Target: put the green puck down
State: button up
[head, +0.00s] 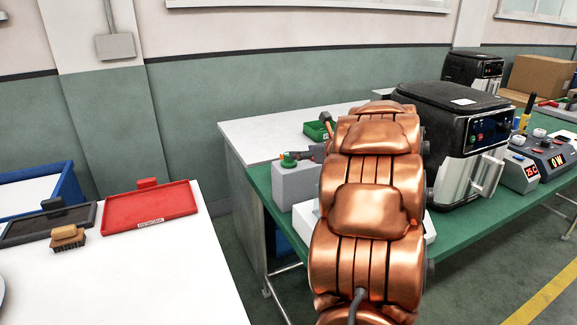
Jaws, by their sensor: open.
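The green puck (288,160) shows as a small green round thing with a raised middle. It appears to rest on top of the grey block (293,187) near the left end of the green table. My gripper (303,153) is a small dark shape just right of the puck, open and mostly hidden behind my copper-coloured arm. I cannot tell whether its fingers touch the puck.
A green bin (317,131) stands behind the block. A black air fryer (455,130) and control boxes (545,155) stand to the right on the green table (500,208). A red tray (150,208) and a brush (67,238) lie on the white table at left.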

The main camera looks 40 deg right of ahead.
aim_at(288, 153)
jog(key=shift+w+f+n, duration=0.4)
jog(key=shift+w+f, duration=0.55)
jog(key=shift+w, duration=0.05)
jog(key=p+x, duration=0.1)
jog(key=x, duration=0.2)
jog(key=shift+w+a+p, duration=0.2)
jog(key=shift+a+p, duration=0.15)
jog(key=shift+x, duration=0.85)
grip_shut()
jog(key=shift+d+r, duration=0.1)
